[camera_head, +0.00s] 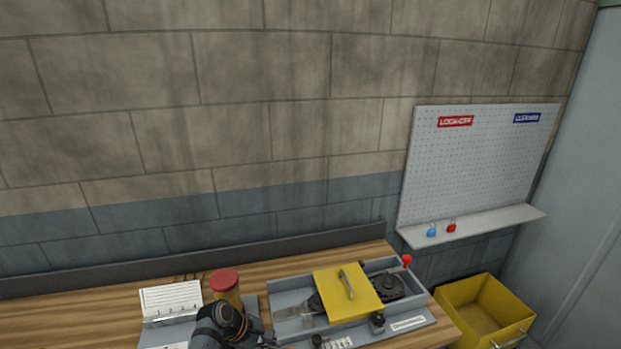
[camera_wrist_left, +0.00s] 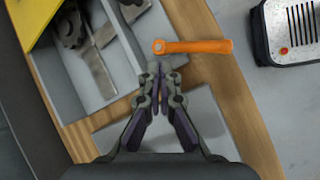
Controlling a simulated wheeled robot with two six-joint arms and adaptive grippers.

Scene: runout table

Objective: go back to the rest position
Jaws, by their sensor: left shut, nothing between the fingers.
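My left gripper (camera_wrist_left: 160,75) shows in the left wrist view with its fingertips together and nothing between them. The fingertips are close to the edge of a grey tray (camera_wrist_left: 60,95) and just below one end of an orange handle (camera_wrist_left: 195,46) in the picture. I cannot tell whether they touch anything. My right gripper is in neither view.
A yellow bin (camera_head: 485,303) stands at right. A pegboard (camera_head: 480,165) has a shelf with blue and red padlocks.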

